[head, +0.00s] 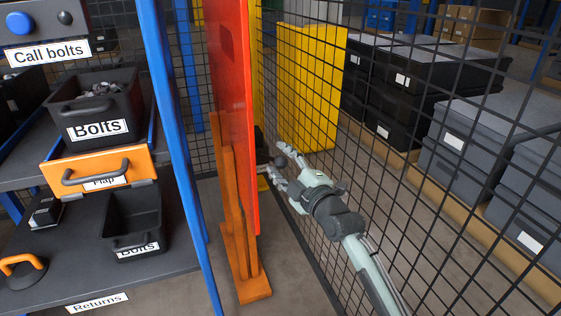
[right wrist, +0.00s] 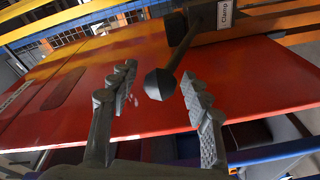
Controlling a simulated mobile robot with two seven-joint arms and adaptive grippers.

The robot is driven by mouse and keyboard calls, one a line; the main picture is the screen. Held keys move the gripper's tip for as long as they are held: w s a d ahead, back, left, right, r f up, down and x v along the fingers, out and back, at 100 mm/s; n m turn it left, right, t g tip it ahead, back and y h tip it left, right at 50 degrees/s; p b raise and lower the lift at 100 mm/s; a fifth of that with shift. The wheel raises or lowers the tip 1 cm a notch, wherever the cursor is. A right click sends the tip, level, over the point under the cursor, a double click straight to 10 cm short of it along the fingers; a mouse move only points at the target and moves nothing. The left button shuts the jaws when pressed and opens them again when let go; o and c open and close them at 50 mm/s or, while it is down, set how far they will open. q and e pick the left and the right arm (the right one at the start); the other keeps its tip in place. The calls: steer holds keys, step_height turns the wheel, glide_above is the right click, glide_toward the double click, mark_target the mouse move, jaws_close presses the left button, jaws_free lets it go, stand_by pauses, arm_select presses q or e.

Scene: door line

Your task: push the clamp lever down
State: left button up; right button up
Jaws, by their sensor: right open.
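The clamp lever (right wrist: 160,84) is a dark rod ending in a round ball knob, in the right wrist view. Its rod runs up to a dark clamp body (right wrist: 208,22) labelled "Clamp", beside a red-orange panel (right wrist: 60,95). My right gripper (right wrist: 157,73) is open, with the ball knob appearing between its two fingers; I cannot tell whether a finger touches it. In the head view my right gripper (head: 279,166) is at the edge of the upright red-orange panel (head: 234,85). The clamp is mostly hidden behind that panel there. My left gripper is not in view.
A black mesh fence (head: 390,150) runs close along the right of my right arm. An orange stand (head: 240,235) and a blue post (head: 178,130) are to the left. Shelves with a bolts bin (head: 95,105) and an orange flap (head: 100,170) stand further left.

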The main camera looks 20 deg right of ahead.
jaws_close()
stand_by(0.3)
stand_by(0.3)
